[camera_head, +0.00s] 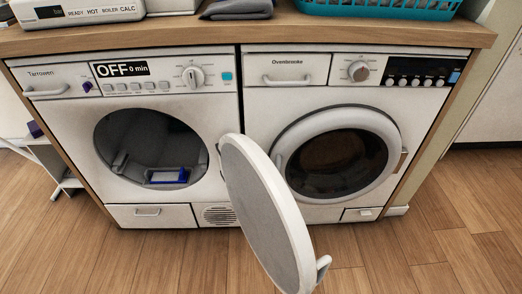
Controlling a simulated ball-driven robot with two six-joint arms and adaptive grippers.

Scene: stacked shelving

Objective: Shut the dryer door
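The left machine (65,125), labelled Tarrowen and showing "OFF 0 min", has its round door open; I take it to be the dryer. Its door (262,215) is hinged at the right of the round opening and swings out toward me. It is seen nearly edge-on, with its grey disc face turned left and a white rim. A white handle (322,268) sticks out at its near lower edge. The dark drum opening (150,140) is uncovered, with a blue and white item (167,175) at its lower edge. Neither gripper is in view.
The right machine (262,130), labelled Ovenbrooke, has its round door (340,153) shut; the open door partly overlaps its left side. A wooden counter (380,34) above holds a boiler box (75,10), dark cloth (237,8) and teal basket (380,8). Wooden floor (150,262) in front is clear.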

